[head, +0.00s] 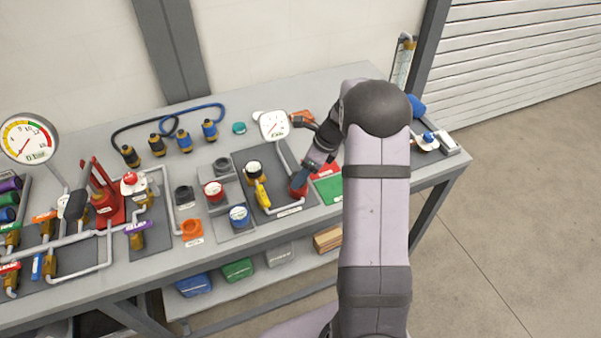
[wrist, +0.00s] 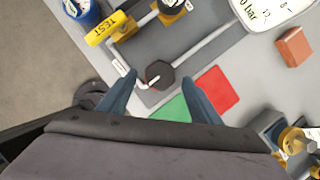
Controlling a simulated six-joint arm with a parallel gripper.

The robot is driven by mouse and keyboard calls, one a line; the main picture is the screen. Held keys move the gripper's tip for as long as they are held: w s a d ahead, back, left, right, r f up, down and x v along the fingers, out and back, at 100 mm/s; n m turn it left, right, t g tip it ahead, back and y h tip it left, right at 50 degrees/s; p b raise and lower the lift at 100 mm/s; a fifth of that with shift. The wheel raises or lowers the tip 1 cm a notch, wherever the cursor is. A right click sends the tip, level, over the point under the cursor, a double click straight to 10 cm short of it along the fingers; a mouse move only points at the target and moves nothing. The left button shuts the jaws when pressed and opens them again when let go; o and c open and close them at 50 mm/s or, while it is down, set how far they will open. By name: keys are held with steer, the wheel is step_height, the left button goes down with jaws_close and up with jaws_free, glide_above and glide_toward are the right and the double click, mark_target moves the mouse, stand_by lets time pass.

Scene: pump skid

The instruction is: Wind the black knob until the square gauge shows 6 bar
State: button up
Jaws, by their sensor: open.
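The black knob (wrist: 160,75) is a dark, faceted knob with a small red and white mark by its edge, on a grey plate at the end of a pipe. The square gauge (head: 273,126) is white and stands behind the plate in the head view. Part of its face shows at the top right of the wrist view (wrist: 272,12), cut off by the edge; I cannot read its needle surely. My gripper (wrist: 162,74) is open and empty, its blue-grey fingers on either side of the knob in the picture, with no clear contact. In the head view my gripper (head: 303,178) hides the knob.
A valve with a yellow TEST handle (wrist: 102,27) stands left of the knob. Red (wrist: 216,88) and green (wrist: 172,109) pads lie close to the right. An orange-red block (wrist: 293,47) lies farther right. A large round gauge (head: 29,138) stands at far left.

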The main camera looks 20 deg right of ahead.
steer(key=shift+x, duration=1.2)
steer(key=shift+c, duration=0.2)
steer(key=c, duration=1)
